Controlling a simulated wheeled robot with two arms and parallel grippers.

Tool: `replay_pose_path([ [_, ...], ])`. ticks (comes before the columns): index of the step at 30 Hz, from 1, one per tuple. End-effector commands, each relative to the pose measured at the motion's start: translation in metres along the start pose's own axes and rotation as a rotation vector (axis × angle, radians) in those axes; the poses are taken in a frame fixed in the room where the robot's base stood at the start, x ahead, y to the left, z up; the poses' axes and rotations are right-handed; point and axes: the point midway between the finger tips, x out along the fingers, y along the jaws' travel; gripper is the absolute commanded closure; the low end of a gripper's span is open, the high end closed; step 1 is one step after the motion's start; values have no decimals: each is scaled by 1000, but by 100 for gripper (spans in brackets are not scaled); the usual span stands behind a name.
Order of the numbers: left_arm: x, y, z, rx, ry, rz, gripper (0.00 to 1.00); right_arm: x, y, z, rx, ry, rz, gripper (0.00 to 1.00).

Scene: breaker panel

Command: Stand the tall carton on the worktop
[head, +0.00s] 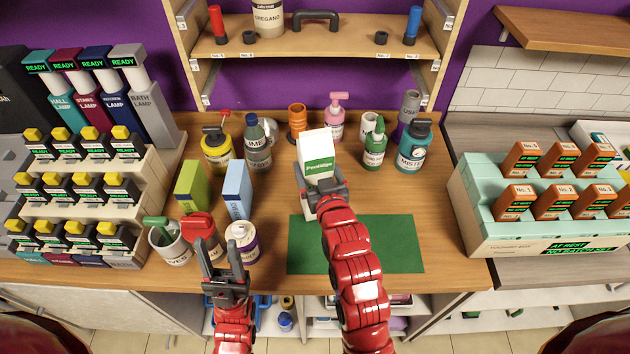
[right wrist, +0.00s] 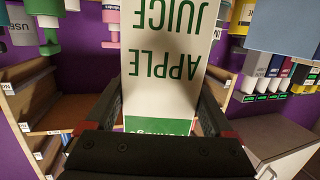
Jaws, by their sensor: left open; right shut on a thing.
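The tall carton (head: 315,146) is white with a green band, and my right gripper (head: 322,188) is shut on it. It stands about upright just behind the green mat (head: 400,245); I cannot tell whether its base touches the worktop (head: 275,200). In the right wrist view the carton (right wrist: 165,70) fills the space between the fingers and reads "APPLE JUICE" upside down, like the rest of that view. My right gripper also shows there (right wrist: 160,125). My left gripper (head: 222,270) is open and empty at the worktop's front edge, by the red-lidded jar.
Green (head: 192,187) and blue (head: 237,190) boxes stand left of the carton. Several bottles stand behind, including a pink pump bottle (head: 337,118). A red-lidded jar (head: 200,230) and a white-lidded jar (head: 242,240) stand front left. The green mat is bare apart from my arm over it.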

Motion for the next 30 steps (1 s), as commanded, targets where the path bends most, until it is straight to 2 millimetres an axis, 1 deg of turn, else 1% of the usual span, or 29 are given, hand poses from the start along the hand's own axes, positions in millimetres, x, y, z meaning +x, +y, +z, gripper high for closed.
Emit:
replay_pose_path([
  [1,-5,0,1,0,0,0,50,6,2,-3,1,11,1,100],
  [26,-47,2,8,0,0,0,50,95,25,-16,1,9,0,100],
  [30,-54,3,9,0,0,0,50,109,30,-20,1,13,1,100],
])
